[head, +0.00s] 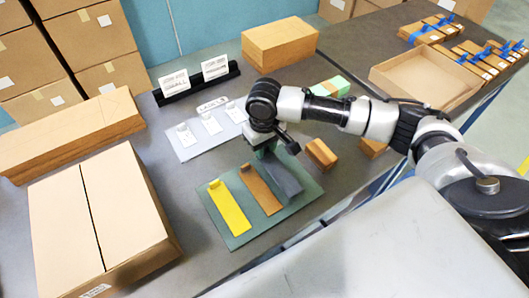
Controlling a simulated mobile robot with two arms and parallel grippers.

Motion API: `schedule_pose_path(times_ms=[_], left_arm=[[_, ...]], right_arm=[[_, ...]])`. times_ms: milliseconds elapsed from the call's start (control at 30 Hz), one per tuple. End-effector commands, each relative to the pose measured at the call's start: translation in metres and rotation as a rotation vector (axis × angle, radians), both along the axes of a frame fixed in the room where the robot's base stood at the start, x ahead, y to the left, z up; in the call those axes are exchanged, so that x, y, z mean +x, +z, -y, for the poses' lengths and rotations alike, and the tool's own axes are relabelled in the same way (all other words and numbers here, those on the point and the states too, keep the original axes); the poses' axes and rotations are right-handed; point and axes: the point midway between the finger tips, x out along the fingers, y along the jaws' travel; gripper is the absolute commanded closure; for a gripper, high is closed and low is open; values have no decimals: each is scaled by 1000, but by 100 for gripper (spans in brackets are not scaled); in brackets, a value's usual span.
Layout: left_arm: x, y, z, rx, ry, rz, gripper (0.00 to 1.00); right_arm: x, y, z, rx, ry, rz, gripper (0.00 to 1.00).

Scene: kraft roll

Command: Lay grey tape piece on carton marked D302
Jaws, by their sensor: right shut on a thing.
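A grey tape piece (284,176) lies at the right of a green mat (242,236), beside a brown strip (261,190) and a yellow strip (229,208). My right gripper (266,153) points down at the far end of the grey piece and is shut on it; the fingertips are partly hidden by the wrist. The piece is at or very near the mat. A large carton (62,222) stands at the front left with its two top flaps shut and a seam between them. A label on its front is too small to read, so I cannot confirm D302. My left gripper is not in view.
A white label sheet (187,151) lies behind the mat. Two cards stand in a black holder (198,85). A long flat box (75,137) lies behind the carton. An open tray (424,78) and small boxes are at right. Table between carton and mat is clear.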

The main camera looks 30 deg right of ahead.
Motion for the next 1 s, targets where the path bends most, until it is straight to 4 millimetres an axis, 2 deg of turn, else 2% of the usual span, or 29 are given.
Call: schedule_pose_path(times_ms=[100, 200, 533, 567, 700, 1000], left_arm=[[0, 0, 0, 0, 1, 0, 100], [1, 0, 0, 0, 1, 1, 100], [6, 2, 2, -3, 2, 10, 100], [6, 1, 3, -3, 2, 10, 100], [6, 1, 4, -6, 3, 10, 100], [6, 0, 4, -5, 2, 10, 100]], right_arm=[[-1, -20, 0, -1, 0, -3, 97], [-1, -29, 0, -1, 1, -1, 97], [-1, -32, 0, 0, 1, -1, 97], [-1, -32, 0, 0, 1, -1, 69], [-1, -32, 0, 0, 1, -1, 47], [-1, -31, 0, 0, 1, 0, 46]])
